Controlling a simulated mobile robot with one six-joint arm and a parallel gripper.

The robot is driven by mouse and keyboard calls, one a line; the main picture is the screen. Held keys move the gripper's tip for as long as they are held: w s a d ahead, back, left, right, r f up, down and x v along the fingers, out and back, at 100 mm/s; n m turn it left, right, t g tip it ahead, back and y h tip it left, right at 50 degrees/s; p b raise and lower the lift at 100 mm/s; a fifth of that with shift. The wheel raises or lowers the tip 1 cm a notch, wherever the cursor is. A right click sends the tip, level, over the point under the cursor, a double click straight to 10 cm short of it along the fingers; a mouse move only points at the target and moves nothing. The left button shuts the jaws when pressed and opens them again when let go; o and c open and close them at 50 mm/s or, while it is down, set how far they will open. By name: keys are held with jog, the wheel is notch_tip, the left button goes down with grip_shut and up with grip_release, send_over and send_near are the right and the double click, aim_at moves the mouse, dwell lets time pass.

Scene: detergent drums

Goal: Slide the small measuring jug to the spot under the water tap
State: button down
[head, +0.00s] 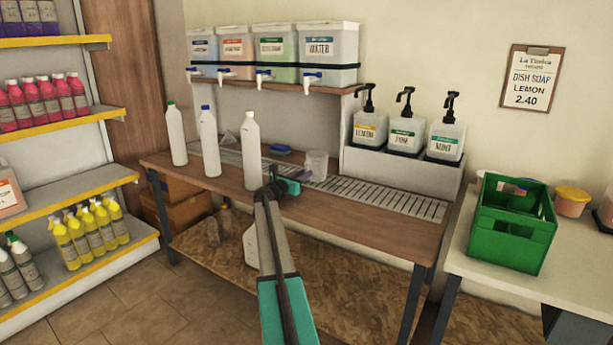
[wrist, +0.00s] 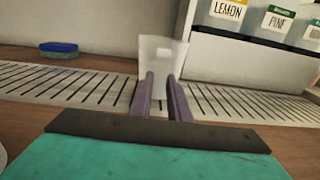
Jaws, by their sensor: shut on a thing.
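The small measuring jug (head: 316,163) is translucent and stands upright on the slatted drain strip of the bench. My gripper (head: 300,176) reaches it from the front left. In the wrist view, my gripper's two purple fingers (wrist: 161,95) are shut on the lower part of the jug (wrist: 158,58). The water tap (head: 311,78) is on the front of the tank labelled WATER (head: 325,50), on the raised shelf. In the head view the jug appears nearly below this tap; exact alignment in depth cannot be told.
White bottles (head: 210,142) stand left on the bench, one (head: 251,150) close to my arm. A blue sponge (head: 280,150) lies behind; it also shows in the wrist view (wrist: 58,48). Pump dispensers (head: 445,138) stand right of the jug. The drain strip (head: 395,198) is clear to the right.

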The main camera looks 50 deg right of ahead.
jog(key=shift+w, duration=0.2)
dwell(0.3)
jog(key=shift+w+a+p, duration=0.15)
jog(key=shift+w+p, duration=0.45)
jog(key=shift+w, duration=2)
jog(key=c, duration=1.6)
grip_release()
jog(key=a+p, duration=0.1)
jog(key=a, duration=1.2)
jog(key=shift+s+a, duration=0.1)
jog(key=shift+a, duration=0.3)
jog(key=shift+p, duration=0.35)
